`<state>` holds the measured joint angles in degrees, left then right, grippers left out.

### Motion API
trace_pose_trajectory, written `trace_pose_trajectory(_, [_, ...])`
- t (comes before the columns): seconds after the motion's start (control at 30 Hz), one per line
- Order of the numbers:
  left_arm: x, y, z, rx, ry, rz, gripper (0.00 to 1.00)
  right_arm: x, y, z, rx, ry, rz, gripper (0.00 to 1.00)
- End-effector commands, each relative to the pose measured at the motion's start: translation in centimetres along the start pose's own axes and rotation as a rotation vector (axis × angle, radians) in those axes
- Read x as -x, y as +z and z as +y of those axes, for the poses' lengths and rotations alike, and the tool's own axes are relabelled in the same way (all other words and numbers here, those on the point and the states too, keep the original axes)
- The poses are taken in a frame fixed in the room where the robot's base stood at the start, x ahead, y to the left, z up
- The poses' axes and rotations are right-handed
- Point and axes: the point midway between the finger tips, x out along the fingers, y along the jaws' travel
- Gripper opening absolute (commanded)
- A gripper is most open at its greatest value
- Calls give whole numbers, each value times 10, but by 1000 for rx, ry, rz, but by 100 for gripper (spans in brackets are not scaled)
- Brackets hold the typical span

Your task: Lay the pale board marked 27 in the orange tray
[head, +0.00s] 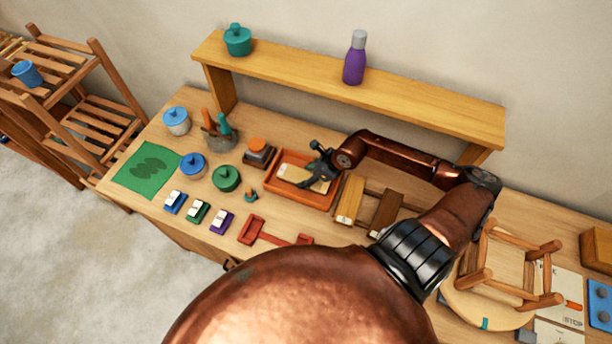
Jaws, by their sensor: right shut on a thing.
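The orange tray (273,186) lies near the middle of the wooden bench. A pale board (290,172) is in or just over the tray, within its rim. Its marking is too small to read. My right gripper (314,178) reaches over the tray from the right and is shut on the pale board at the board's right part. The gripper hides that end, and I cannot tell whether the board touches the tray floor. My left gripper is not in view.
A yellow wood block (350,200) and a dark brown block (386,213) lie right of the tray. An orange-topped box (259,153) and a green pot (226,178) stand left. A raised shelf (300,75) runs behind. An upturned stool (510,265) lies at right.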

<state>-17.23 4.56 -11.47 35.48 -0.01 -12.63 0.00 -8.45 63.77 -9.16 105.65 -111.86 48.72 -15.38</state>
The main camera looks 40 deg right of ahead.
Motion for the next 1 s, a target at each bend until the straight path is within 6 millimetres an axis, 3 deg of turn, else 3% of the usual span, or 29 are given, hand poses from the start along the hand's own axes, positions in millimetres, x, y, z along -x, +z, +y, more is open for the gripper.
trace_pose_trajectory(0.3, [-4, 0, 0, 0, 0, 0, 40, -4, -2, 0, 0, 0, -1, 20])
trace_pose_trajectory(0.33, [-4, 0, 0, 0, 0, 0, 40, -4, -2, 0, 0, 0, -1, 51])
trace_pose_trajectory(0.6, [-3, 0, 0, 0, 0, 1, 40, -4, -2, 0, 0, 0, 0, 69])
trace_pose_trajectory(0.8, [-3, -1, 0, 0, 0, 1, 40, -4, -2, 0, 0, 0, 0, 71])
trace_pose_trajectory(1.0, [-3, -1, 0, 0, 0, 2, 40, -4, -3, 0, 0, 0, 1, 82])
